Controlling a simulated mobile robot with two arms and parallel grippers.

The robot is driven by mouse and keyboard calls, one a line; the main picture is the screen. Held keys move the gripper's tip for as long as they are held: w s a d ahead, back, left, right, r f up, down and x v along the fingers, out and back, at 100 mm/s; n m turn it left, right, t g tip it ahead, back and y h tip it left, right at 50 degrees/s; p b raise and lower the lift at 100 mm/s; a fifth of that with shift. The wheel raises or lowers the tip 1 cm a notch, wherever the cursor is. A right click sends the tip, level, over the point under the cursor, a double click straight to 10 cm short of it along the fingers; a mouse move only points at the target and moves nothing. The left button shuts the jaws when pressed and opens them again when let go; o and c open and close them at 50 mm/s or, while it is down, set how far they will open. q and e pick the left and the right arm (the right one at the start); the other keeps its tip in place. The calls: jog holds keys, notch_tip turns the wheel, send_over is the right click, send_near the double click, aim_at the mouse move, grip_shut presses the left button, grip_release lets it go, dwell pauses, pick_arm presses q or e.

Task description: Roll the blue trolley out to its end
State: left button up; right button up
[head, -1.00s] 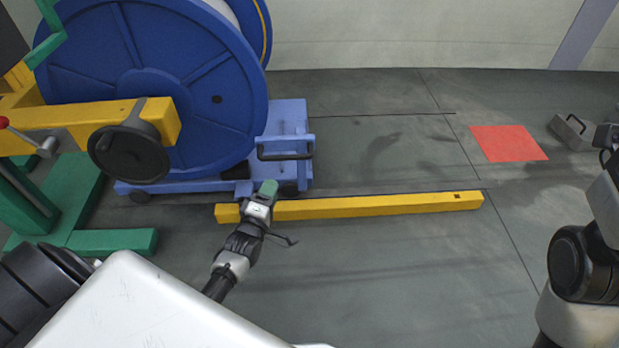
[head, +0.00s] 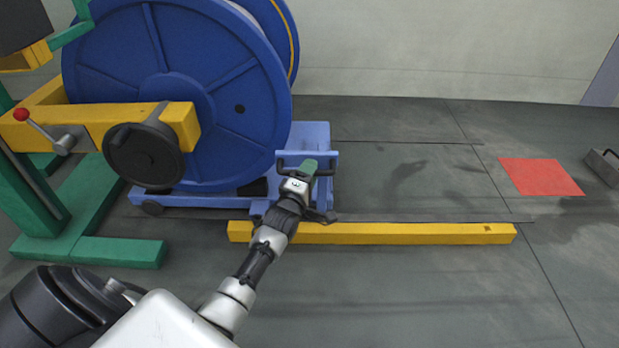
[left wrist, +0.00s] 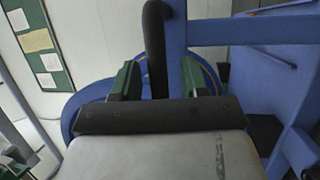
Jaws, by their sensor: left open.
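The blue trolley (head: 312,133) stands on the floor under a large blue reel (head: 225,135). Its black handle (head: 284,160) is on the near right end. My left gripper (head: 308,168) is at this handle, partly covering it in the head view. In the left wrist view, the green fingers of my left gripper (left wrist: 161,80) are apart, and the upright black bar of the handle (left wrist: 157,45) shows between them. I cannot tell whether either finger touches it. My right gripper is not in view.
A yellow beam (head: 400,233) lies on the floor in front of the trolley. A red floor patch (head: 541,177) is to the right, with a grey block (head: 603,167) beyond. The floor between trolley and patch is clear. A green stand (head: 120,252) is at left.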

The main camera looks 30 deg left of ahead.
pick_arm(q)
jog(key=shift+w, duration=0.1)
grip_shut()
dwell(0.4)
